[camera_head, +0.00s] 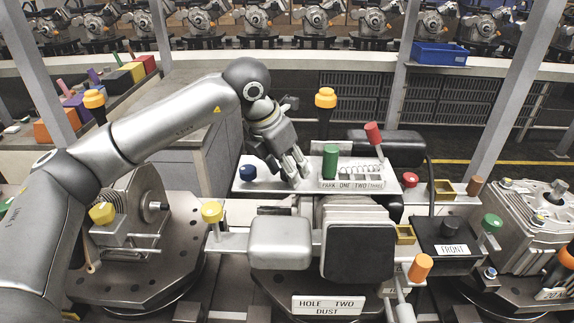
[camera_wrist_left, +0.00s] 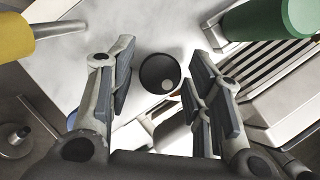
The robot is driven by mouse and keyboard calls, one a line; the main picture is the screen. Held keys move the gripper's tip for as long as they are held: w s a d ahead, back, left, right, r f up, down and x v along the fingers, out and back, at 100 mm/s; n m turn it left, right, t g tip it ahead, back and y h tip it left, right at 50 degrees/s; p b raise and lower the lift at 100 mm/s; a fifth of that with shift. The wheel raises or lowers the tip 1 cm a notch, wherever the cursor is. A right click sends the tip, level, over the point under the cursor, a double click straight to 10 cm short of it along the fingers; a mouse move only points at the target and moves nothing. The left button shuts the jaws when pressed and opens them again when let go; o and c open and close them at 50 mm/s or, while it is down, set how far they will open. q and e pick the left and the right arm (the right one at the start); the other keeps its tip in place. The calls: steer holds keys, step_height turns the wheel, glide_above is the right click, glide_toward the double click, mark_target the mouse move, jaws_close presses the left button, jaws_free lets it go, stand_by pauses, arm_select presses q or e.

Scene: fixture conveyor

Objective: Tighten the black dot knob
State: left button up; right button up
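The black knob (camera_wrist_left: 159,73) is round and carries a small pale dot. It stands on a white plate (camera_wrist_left: 95,50) and shows between the fingers of my left gripper (camera_wrist_left: 162,82) in the left wrist view. The fingers are open, with a visible gap on each side of the knob. In the head view my left gripper (camera_head: 290,172) points down over the white panel (camera_head: 262,186), between a blue knob (camera_head: 248,172) and a green cylinder (camera_head: 330,162). The black knob is hidden behind the fingers there. My right gripper is not in view.
A tall yellow-topped post (camera_head: 325,98) stands behind the panel. A red-handled lever (camera_head: 373,133) and a tray labelled PARK ONE TWO (camera_head: 352,186) lie to the right. A yellow knob (camera_head: 212,212) stands front left. A grey block and black pad (camera_head: 358,252) are in front.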

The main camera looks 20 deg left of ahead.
arm_select(q)
steer(key=c, duration=0.7)
